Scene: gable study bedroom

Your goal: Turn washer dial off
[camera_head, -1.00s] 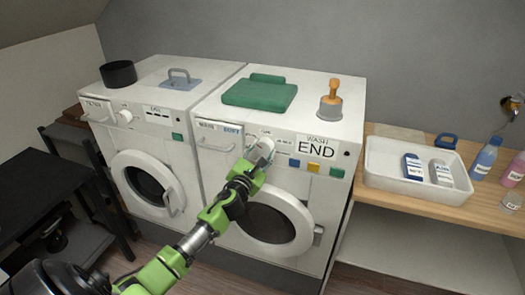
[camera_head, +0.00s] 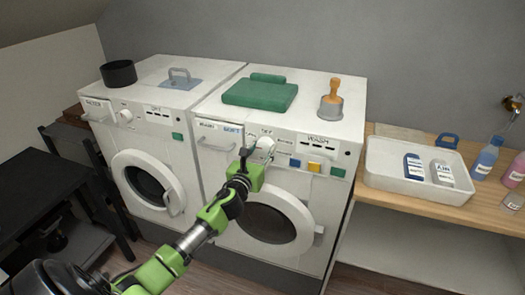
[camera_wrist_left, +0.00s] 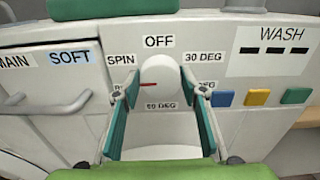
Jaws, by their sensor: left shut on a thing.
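The washer dial (camera_wrist_left: 162,78) is a round white knob on the right machine's front panel; it also shows in the head view (camera_head: 265,143). Its red mark points left, away from the OFF label (camera_wrist_left: 158,41) above it. The SPIN label (camera_wrist_left: 121,60) is at upper left and 30 DEG (camera_wrist_left: 204,57) at upper right. My left gripper (camera_wrist_left: 160,92) is shut on the dial, with one finger on each side; it also shows in the head view (camera_head: 257,154). The right finger partly covers another DEG label. My right gripper is not in view.
The washer (camera_head: 215,165) has a drawer handle left of the dial and blue, yellow and green buttons to the right. The display (camera_head: 318,141) reads WASH with dashes. A white tray (camera_head: 400,189) stands on the right shelf.

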